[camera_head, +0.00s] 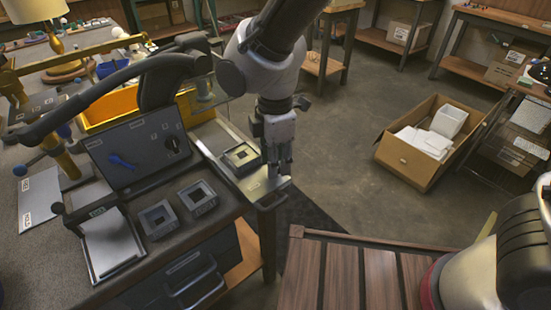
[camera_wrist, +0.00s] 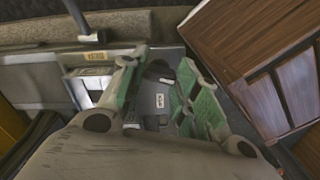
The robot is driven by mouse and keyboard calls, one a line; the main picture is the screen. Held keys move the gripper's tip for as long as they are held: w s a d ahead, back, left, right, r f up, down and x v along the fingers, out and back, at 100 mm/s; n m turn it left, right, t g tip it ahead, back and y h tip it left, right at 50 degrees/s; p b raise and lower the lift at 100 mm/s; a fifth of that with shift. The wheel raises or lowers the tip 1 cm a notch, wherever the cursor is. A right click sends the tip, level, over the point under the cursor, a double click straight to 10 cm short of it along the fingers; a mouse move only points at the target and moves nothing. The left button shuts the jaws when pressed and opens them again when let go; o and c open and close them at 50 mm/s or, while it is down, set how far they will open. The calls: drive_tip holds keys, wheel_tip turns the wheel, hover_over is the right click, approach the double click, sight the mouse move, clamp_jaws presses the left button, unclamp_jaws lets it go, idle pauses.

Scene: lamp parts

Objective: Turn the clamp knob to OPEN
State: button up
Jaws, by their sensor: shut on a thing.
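My gripper (camera_head: 279,170) points down at the right end of the workbench, over the edge of a metal plate (camera_head: 250,187). A grey square block with a dark opening (camera_head: 241,158) sits on the plate, left of my gripper.
Two grey square blocks (camera_head: 158,219) (camera_head: 198,197) stand on the bench front. A dark panel (camera_head: 140,150) with a blue handle (camera_head: 122,162) and a black dial (camera_head: 172,144) stands behind them, near a yellow bin (camera_head: 105,108). An open cardboard box (camera_head: 405,163) is on the floor, right.

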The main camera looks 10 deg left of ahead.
drive_tip(key=m, duration=1.4)
drive_tip(key=shift+a, duration=0.15)
idle(0.5)
drive_tip(key=o, duration=1)
wheel_tip(320, 180, up, 12)
drive_tip(key=shift+r, duration=0.1)
